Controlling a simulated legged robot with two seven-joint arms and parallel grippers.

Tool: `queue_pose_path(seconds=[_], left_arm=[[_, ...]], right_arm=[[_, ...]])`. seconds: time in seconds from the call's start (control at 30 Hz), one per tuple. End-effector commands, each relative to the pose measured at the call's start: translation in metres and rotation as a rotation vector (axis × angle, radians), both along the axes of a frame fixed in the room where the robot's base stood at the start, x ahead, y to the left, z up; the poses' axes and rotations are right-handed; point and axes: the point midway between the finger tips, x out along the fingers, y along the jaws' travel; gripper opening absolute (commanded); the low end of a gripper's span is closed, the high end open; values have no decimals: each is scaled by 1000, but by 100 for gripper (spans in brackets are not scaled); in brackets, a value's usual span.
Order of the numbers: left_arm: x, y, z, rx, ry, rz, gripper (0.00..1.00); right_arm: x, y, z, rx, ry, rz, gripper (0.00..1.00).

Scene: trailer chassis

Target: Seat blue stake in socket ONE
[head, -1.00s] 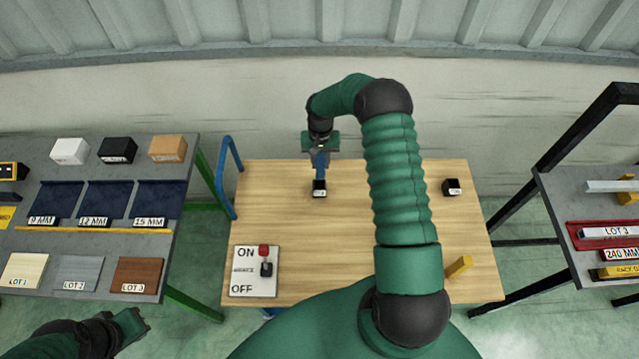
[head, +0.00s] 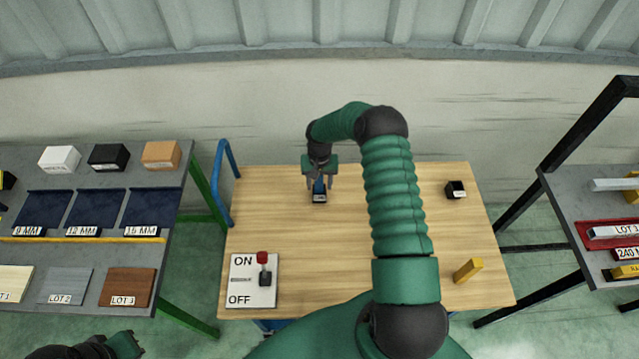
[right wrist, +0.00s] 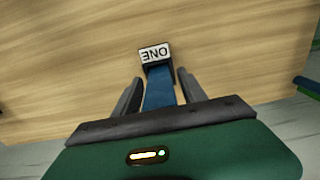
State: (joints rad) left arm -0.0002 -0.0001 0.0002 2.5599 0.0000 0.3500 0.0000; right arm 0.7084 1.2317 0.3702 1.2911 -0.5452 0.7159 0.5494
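The blue stake (head: 319,185) stands in the black socket ONE (head: 319,198) at the back left of the wooden table. In the right wrist view the blue stake (right wrist: 160,92) runs down to the socket (right wrist: 155,55), whose label reads ONE. How deep it sits is hard to tell. My right gripper (head: 319,182) is open around the stake, with a gap on each side between finger and stake; it also shows in the right wrist view (right wrist: 161,88). My left gripper (head: 126,345) is at the bottom left, away from the table, its fingers unclear.
A second black socket (head: 455,190) stands at the back right of the table (head: 270,215). A yellow block (head: 468,270) lies at the front right. An ON/OFF switch panel (head: 253,281) is at the front left. Racks stand on both sides. A blue rail (head: 219,185) edges the table's left.

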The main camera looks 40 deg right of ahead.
Motion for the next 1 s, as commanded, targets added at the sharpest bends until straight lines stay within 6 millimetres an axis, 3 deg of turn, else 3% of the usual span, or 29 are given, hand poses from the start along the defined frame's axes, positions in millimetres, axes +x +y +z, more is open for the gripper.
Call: queue_pose_path(seconds=[0.33, 0.7, 0.83, 0.93, 1.0], left_arm=[[0, 0, -3, 0, 0, 0, 0], [0, 0, -19, 0, 0, 0, 0], [0, 0, -21, 0, 0, 0, 0], [0, 0, -21, 0, 0, 0, 0], [0, 0, -21, 0, 0, 0, 0]], right_arm=[[0, -2, 10, -2, -1, 0, 49], [0, -2, 97, -3, -2, 0, 49], [0, -1, 115, -2, 1, 2, 49], [0, 15, 127, -7, -4, 45, 49], [-3, 47, 141, -22, -15, 134, 49]])
